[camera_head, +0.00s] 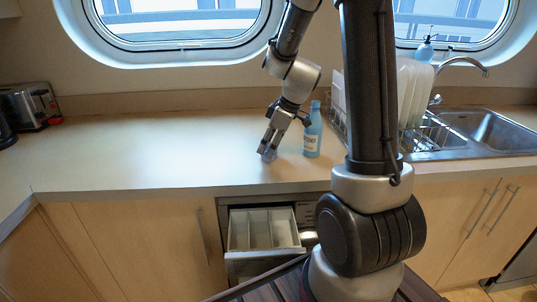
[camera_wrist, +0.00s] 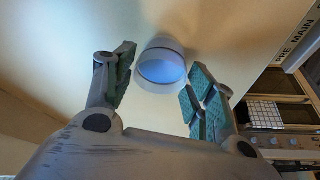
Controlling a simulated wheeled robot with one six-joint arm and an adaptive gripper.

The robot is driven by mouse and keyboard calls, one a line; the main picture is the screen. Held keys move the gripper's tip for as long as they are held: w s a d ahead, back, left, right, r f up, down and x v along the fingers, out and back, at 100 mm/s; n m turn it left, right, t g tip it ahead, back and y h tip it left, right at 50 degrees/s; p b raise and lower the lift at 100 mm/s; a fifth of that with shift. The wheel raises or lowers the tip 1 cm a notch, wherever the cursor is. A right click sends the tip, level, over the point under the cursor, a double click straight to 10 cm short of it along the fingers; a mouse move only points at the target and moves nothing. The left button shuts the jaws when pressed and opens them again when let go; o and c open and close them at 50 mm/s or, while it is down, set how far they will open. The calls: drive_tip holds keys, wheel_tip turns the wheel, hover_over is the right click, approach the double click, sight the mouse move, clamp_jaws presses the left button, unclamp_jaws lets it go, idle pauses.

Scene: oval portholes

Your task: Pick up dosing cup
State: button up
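The dosing cup (camera_wrist: 162,68) is small and round, with a pale rim and a bluish inside, and it stands on the counter. In the head view the cup (camera_head: 269,155) is a small bluish shape at my fingertips. My gripper (camera_head: 269,146) points down at it near the counter's front edge. In the wrist view my gripper (camera_wrist: 161,78) is open, with one finger on each side of the cup. A gap shows at the left finger; whether the right finger touches the cup is unclear.
A dish rack with plates (camera_head: 407,92) and a sink (camera_head: 487,130) are further right. An open drawer (camera_head: 264,229) with dividers lies below the counter edge. The counter (camera_head: 150,145) to the left is clear.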

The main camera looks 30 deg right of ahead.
drive_tip(key=c, duration=0.5)
drive_tip(key=shift+r, duration=0.15)
